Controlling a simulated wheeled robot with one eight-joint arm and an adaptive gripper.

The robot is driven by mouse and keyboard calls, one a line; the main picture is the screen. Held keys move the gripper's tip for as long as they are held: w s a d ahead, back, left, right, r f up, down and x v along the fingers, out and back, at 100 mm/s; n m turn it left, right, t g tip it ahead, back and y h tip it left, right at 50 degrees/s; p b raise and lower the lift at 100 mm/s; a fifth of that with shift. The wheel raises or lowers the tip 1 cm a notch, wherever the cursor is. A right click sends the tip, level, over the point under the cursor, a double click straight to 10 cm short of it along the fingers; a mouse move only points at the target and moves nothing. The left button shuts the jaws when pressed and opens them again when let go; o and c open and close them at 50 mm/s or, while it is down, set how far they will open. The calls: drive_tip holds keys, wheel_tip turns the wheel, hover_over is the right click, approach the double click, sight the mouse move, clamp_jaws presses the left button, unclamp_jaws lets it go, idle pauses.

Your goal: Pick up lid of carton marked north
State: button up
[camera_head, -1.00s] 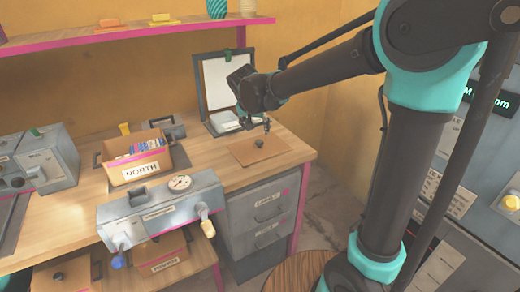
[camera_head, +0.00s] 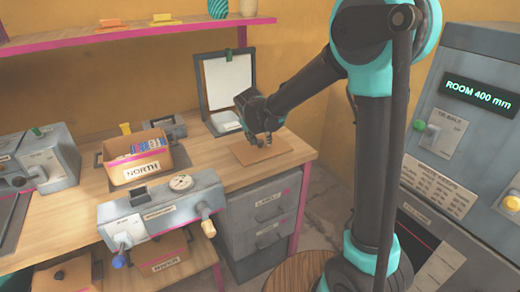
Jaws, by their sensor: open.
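The carton marked NORTH (camera_head: 120,177) stands open on the desk, with blue, white and red items inside. A flat brown lid (camera_head: 281,150) lies on the right end of the desk, apart from the carton. My gripper (camera_head: 260,141) is open, pointing down over the middle of the lid. Its fingers are around or just in front of the lid's dark knob, which is mostly hidden. I cannot tell whether they touch it.
A grey device with a dial (camera_head: 165,208) stands at the desk's front edge. A clipboard (camera_head: 228,85) stands behind the lid. Another carton (camera_head: 165,252) sits on a lower shelf. A grey control panel (camera_head: 465,140) is at the right. Bare desk lies between carton and lid.

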drive_tip(key=shift+c, duration=0.5)
clamp_jaws()
drive_tip(key=shift+r, duration=0.1)
